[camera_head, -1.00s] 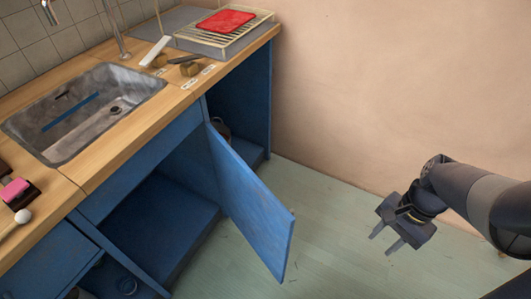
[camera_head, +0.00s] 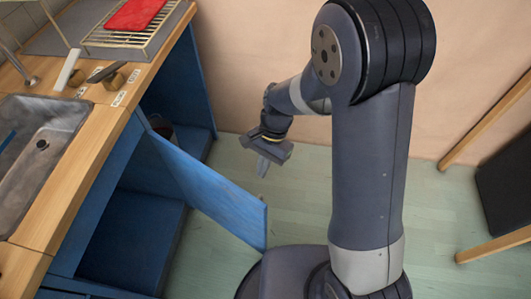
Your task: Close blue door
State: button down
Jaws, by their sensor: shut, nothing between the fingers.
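The blue door (camera_head: 213,189) stands wide open, swung out from the blue cabinet under the sink. It is hinged near the cabinet's upright between two open compartments, and its free edge points toward the lower right. My gripper (camera_head: 263,166) is to the right of the door, near its far side, pointing down. Its fingers look close together and hold nothing. It appears apart from the door, though the exact gap is hard to judge. The open cabinet compartment (camera_head: 132,240) shows to the left of the door. My arm's base covers the floor near the door's lower corner.
The wooden counter (camera_head: 90,150) with a metal sink (camera_head: 40,165) runs along the left. A rack (camera_head: 128,36) with a red board (camera_head: 135,13) stands at its far end. Green floor (camera_head: 315,195) is free toward the wall. A wooden-legged chair or stool (camera_head: 495,185) stands at the right.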

jog(key=s, duration=0.1)
jog(key=s+a, duration=0.1)
jog(key=s+a+f, duration=0.1)
jog(key=s, duration=0.1)
jog(key=shift+a, duration=0.1)
dwell(0.3)
